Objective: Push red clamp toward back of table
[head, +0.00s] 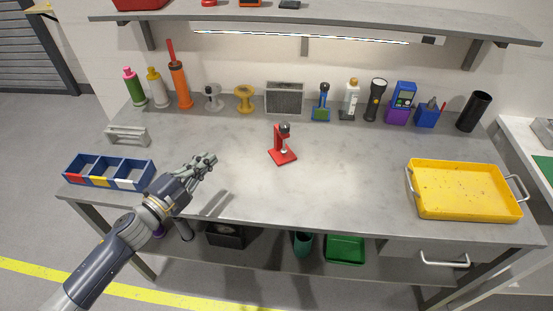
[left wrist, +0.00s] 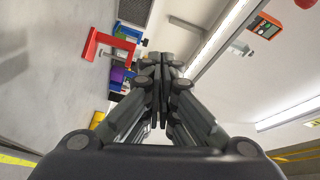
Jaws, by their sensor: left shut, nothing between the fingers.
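The red clamp (head: 283,156) stands upright near the middle of the grey table (head: 340,190), with a dark knob at its top. My left gripper (head: 208,161) is to the left of the clamp, above the table, with a clear gap between them. Its fingers are shut and empty. In the left wrist view the fingers (left wrist: 160,70) are together, and the red clamp (left wrist: 92,45) appears at upper left, apart from them. My right gripper is not in view.
A row of bottles and tools, with a grey vented box (head: 285,98) among them, lines the table's back. A blue bin (head: 108,172) stands at left and a yellow tray (head: 465,190) at right. A shelf (head: 340,22) hangs above. The table around the clamp is clear.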

